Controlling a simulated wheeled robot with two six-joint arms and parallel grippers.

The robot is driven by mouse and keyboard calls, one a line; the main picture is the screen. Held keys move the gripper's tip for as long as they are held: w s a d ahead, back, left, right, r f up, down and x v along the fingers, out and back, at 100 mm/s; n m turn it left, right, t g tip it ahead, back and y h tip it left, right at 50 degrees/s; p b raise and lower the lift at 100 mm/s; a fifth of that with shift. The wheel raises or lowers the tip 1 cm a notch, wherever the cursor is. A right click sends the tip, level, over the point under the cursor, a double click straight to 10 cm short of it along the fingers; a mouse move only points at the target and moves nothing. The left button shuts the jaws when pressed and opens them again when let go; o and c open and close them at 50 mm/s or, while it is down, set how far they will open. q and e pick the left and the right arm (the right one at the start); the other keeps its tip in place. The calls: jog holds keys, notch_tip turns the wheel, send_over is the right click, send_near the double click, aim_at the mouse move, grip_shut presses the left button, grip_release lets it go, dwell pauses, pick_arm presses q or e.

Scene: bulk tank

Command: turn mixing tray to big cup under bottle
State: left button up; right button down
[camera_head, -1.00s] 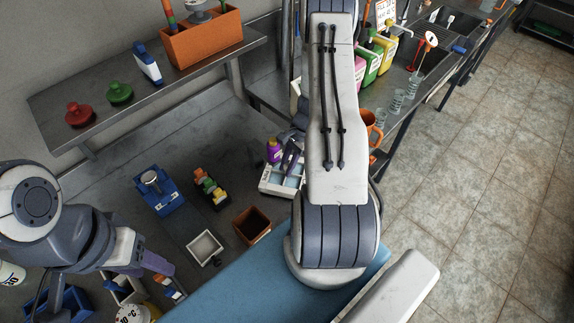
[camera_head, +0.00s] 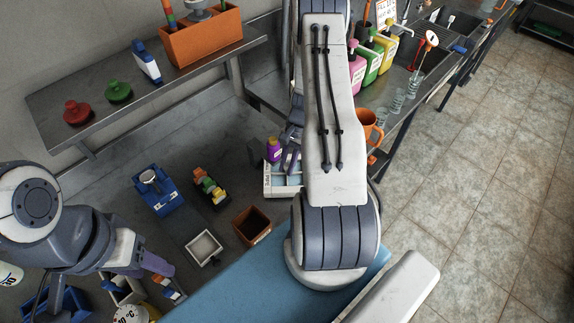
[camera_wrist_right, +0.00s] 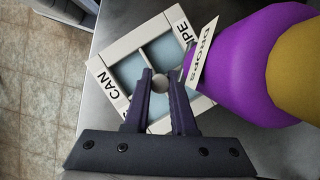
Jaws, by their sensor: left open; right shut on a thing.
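The mixing tray (camera_head: 281,193) is a white square tray with pale blue compartments; in the right wrist view its rim (camera_wrist_right: 110,84) carries the words CAN and PIPE. My right gripper (camera_wrist_right: 159,82) is shut on the small round grey knob at the tray's middle. The purple bottle (camera_wrist_right: 245,65) with a DROPS label leans in over the tray's right side in the wrist view; it also shows in the head view (camera_head: 273,150). Which compartment lies under the bottle is hard to tell. My left gripper (camera_head: 160,275) is open, low at the left, away from the tray.
A brown square box (camera_head: 251,226) and a white square dish (camera_head: 204,247) stand left of the tray. A blue device (camera_head: 157,192) and a colored-block rack (camera_head: 210,188) are further left. My right arm hides part of the bench. An orange jug (camera_head: 369,126) stands to the right.

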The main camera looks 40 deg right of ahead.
jog(key=c, duration=0.7)
grip_release()
jog(key=shift+c, duration=0.2)
jog(key=shift+w+d+r, duration=0.15)
jog(key=shift+d+r, duration=0.05)
jog(key=shift+r, duration=0.25)
jog(key=s+b+v, duration=0.1)
jog(key=b+v, duration=0.2)
jog(key=v, duration=0.6)
jog(key=shift+w+r, duration=0.3)
jog(key=shift+w, duration=0.15)
